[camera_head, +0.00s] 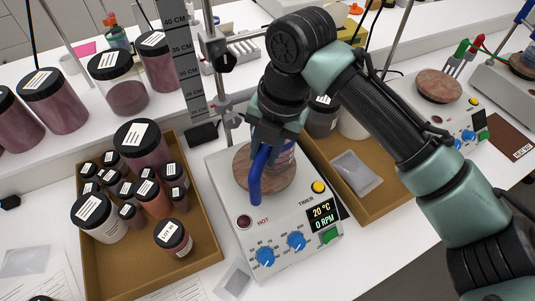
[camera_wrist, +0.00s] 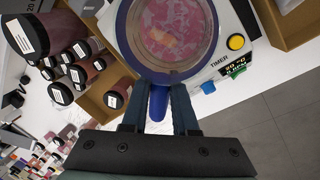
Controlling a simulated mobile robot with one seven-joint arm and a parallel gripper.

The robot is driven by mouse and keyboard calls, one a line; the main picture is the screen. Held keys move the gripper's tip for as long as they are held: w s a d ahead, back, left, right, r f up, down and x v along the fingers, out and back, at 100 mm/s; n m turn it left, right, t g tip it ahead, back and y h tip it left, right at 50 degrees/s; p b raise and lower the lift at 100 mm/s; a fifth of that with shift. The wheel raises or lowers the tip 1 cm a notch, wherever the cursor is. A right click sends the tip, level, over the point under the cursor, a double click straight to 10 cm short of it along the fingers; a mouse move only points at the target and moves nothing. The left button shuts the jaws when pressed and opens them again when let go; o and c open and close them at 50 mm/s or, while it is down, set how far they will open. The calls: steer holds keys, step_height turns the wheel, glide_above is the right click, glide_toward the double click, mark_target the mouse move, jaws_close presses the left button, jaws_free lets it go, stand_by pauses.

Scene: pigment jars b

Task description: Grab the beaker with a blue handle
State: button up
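The beaker (camera_head: 283,157) is clear, with pink contents and a blue handle (camera_head: 256,180). In the head view it stands on the round brown top of the hotplate (camera_head: 243,219), partly hidden by my gripper (camera_head: 274,132). In the wrist view I look down into the beaker's round mouth (camera_wrist: 176,35), which has a blue rim. The blue handle (camera_wrist: 157,104) points down in that view, between the two fingers of my gripper (camera_wrist: 160,88).
A brown tray of dark-lidded jars (camera_head: 150,262) stands left of the hotplate. Another brown tray (camera_head: 385,203) stands on its right. A stand with a rod (camera_head: 222,100) and a height scale (camera_head: 185,60) rise behind. A shelf holds large jars (camera_head: 118,82).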

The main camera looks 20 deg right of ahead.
jaws_close()
steer(key=shift+r, duration=0.15)
stand_by(1.0)
